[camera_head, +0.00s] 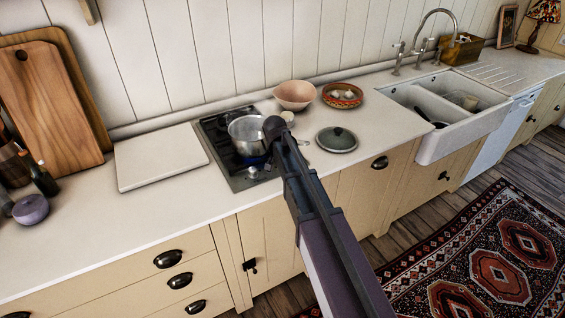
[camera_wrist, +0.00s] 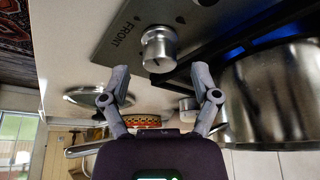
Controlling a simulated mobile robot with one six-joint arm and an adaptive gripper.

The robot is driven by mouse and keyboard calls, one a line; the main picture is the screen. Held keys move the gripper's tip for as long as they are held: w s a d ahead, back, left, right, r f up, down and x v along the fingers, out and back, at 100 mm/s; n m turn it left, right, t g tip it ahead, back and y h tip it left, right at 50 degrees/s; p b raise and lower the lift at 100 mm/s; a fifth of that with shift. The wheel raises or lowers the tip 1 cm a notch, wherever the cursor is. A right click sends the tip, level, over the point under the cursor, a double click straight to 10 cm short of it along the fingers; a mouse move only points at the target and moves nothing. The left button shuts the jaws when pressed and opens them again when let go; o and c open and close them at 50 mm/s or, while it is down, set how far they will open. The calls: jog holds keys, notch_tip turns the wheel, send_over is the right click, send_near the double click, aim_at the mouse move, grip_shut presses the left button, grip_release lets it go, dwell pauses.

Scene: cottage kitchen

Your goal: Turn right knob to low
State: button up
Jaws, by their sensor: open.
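A silver knob (camera_wrist: 159,48) stands on the hob's metal panel (camera_wrist: 122,38) in the wrist view, beside the printed word FRONT. I cannot tell for sure whether it is the right knob. My gripper (camera_wrist: 160,80) is open and empty, with its fingertips spread to either side of the knob's line and short of it, apart from it. In the head view the hob (camera_head: 238,182) has small knobs (camera_head: 253,172) at its front edge. My arm crosses in front there and hides part of the panel and my gripper.
A steel pot (camera_head: 247,135) stands on the hob, with a blue glow under it; it is close to my gripper in the wrist view (camera_wrist: 275,95). A dark lid (camera_head: 337,139), a pink bowl (camera_head: 295,95) and a patterned bowl (camera_head: 342,96) are right. A white board (camera_head: 160,157) lies left.

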jog(key=shift+w+f+b, duration=0.2)
jog(key=shift+f+b, duration=0.15)
jog(key=shift+f, duration=0.2)
jog(key=shift+d, duration=0.1)
grip_shut()
